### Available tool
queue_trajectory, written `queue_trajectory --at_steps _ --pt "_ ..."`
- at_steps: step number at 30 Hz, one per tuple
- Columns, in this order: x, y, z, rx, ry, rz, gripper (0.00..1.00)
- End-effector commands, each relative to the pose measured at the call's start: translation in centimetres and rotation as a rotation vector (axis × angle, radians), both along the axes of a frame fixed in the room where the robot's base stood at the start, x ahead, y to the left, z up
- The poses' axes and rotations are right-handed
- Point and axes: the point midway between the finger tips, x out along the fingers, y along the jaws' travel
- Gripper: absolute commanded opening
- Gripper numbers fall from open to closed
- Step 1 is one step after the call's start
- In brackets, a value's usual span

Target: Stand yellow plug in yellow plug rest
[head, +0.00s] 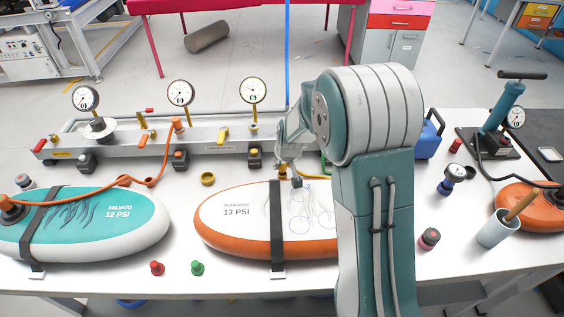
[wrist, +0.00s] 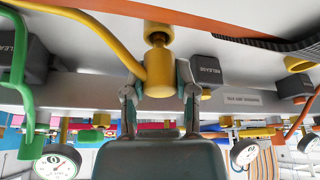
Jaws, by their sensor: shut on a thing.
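My gripper (wrist: 160,92) is shut on the yellow plug (wrist: 160,76), a yellow body with a brass neck, in the wrist view. A yellow hose (wrist: 100,35) curves to its side. A wider yellow cylinder (wrist: 158,13) lies in line beyond the brass neck; I cannot tell whether it is separate. In the head view my gripper (head: 288,160) is behind the white and orange board, partly hidden by my arm. A round yellow cup (head: 207,179), probably the yellow plug rest, stands on the table to its left; it also shows in the wrist view (wrist: 299,64).
The grey manifold (head: 120,144) with gauges runs behind. The white and orange board (head: 225,222) and teal board (head: 135,225) lie in front, strapped down. A red knob (head: 157,268) and green knob (head: 197,268) stand at the front. An orange hose (head: 150,184) loops at left.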

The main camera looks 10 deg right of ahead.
Motion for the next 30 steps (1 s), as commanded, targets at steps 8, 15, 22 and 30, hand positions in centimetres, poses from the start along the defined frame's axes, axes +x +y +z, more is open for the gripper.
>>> queue_trajectory --at_steps 8,15,22,30 --pt "0.0 0.0 -0.6 0.000 0.000 0.000 0.00" --pt "0.0 0.0 -0.9 0.000 -0.001 0.000 0.00" --pt "0.0 0.0 -0.3 0.000 -0.001 0.000 0.00" --pt "0.0 0.0 0.7 0.000 -0.002 0.000 0.00"
